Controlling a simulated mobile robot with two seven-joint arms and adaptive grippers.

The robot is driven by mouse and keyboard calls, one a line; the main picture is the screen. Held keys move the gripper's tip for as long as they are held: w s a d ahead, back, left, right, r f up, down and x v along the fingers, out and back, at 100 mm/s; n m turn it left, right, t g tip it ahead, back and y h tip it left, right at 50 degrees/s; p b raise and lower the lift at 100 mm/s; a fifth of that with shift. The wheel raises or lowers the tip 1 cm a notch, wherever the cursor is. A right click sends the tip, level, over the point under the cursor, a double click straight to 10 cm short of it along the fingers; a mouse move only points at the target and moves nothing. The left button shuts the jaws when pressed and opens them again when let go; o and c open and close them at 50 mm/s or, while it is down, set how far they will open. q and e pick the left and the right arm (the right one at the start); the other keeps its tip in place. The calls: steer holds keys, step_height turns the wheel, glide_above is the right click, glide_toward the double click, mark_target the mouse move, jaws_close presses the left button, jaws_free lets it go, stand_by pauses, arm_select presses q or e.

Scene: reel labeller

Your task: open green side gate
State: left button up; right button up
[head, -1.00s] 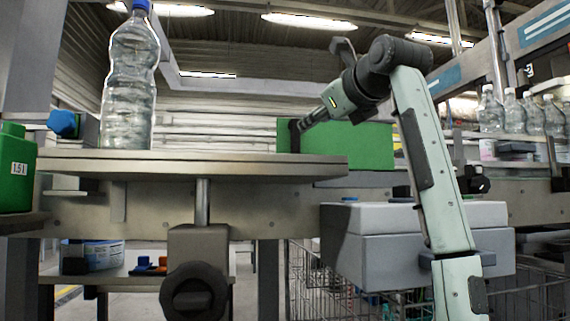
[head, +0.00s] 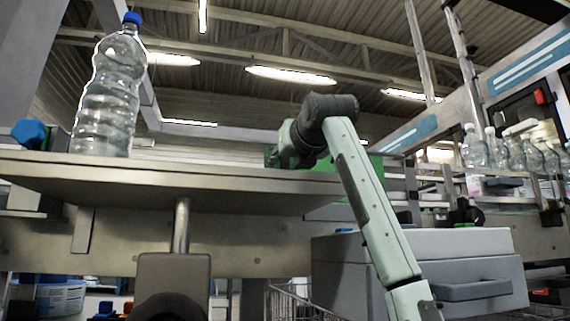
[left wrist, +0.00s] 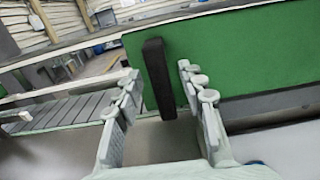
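The green side gate (left wrist: 245,55) is a flat green panel with a black upright handle (left wrist: 158,80) near its left edge, in the left wrist view. In the head view only parts of the gate (head: 377,168) show behind my left arm, and the handle is hidden. My left gripper (left wrist: 157,70) is open, with one finger on each side of the handle in the left wrist view. I cannot tell whether either finger touches it. In the head view the gripper is mostly hidden by its own wrist. My right gripper is not in view.
A clear bottle with a blue cap (head: 108,95) stands on the metal table (head: 170,180) at left. A grey box (head: 420,265) is below my arm at right. Several clear bottles (head: 500,152) stand in a row on the far right.

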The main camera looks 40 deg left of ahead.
arm_select(q)
steer(key=shift+w+a, duration=0.35)
steer(key=shift+a, duration=0.05)
steer(key=shift+c, duration=0.4)
jaws_close()
